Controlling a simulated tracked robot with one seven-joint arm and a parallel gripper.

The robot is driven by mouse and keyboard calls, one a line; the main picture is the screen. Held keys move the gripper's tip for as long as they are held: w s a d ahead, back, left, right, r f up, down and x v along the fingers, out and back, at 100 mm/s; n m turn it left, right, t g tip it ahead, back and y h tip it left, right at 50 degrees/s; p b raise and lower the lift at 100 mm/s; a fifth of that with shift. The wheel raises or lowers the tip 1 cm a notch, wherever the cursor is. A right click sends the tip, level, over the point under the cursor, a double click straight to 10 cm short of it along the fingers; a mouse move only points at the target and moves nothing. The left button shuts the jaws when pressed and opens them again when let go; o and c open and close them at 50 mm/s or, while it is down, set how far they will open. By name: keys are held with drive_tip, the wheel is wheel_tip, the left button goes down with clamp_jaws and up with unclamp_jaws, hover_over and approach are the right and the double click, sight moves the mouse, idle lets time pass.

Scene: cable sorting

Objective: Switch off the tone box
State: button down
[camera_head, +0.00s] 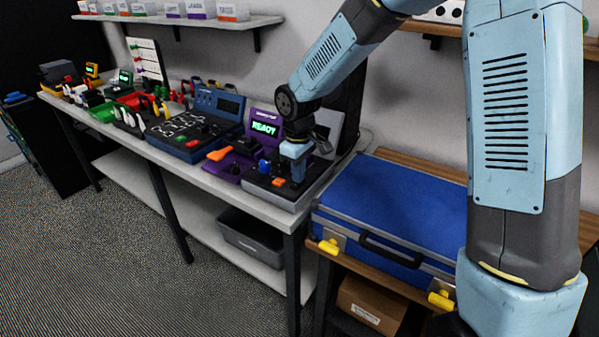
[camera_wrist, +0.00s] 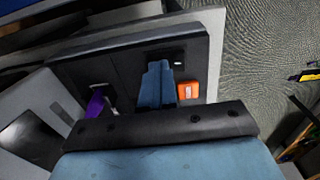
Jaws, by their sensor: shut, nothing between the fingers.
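The tone box is likely the grey unit (camera_head: 283,200) at the right end of the bench. It has a dark sloped panel, and an orange switch (camera_head: 279,183) and a blue knob (camera_head: 264,166) show near it. My gripper (camera_head: 297,176) is over this panel, pointing down. In the wrist view the shut blue fingers (camera_wrist: 157,84) are close over the dark panel (camera_wrist: 128,68), just left of the orange switch (camera_wrist: 188,90). Whether they touch the panel cannot be told. A purple part (camera_wrist: 96,104) shows at left. The switch's position is not clear.
A purple unit (camera_head: 233,165) with a green READY display stands close on the left, with a blue unit (camera_head: 190,138) beyond it. A blue case (camera_head: 385,205) lies on a lower wooden surface at right. A grey bin (camera_head: 250,240) sits on the lower shelf.

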drive_tip(key=shift+s+f, duration=0.45)
drive_tip(key=shift+s, duration=0.25)
drive_tip(key=shift+s+a+r, duration=0.1)
drive_tip(key=shift+s+a, duration=0.1)
drive_tip(key=shift+r, duration=0.15)
drive_tip(key=shift+w+r, duration=0.1)
drive_tip(key=shift+r, duration=0.15)
wheel_tip(320, 180, up, 14)
drive_tip(key=shift+w, duration=0.25)
drive_tip(key=shift+d+f, duration=0.1)
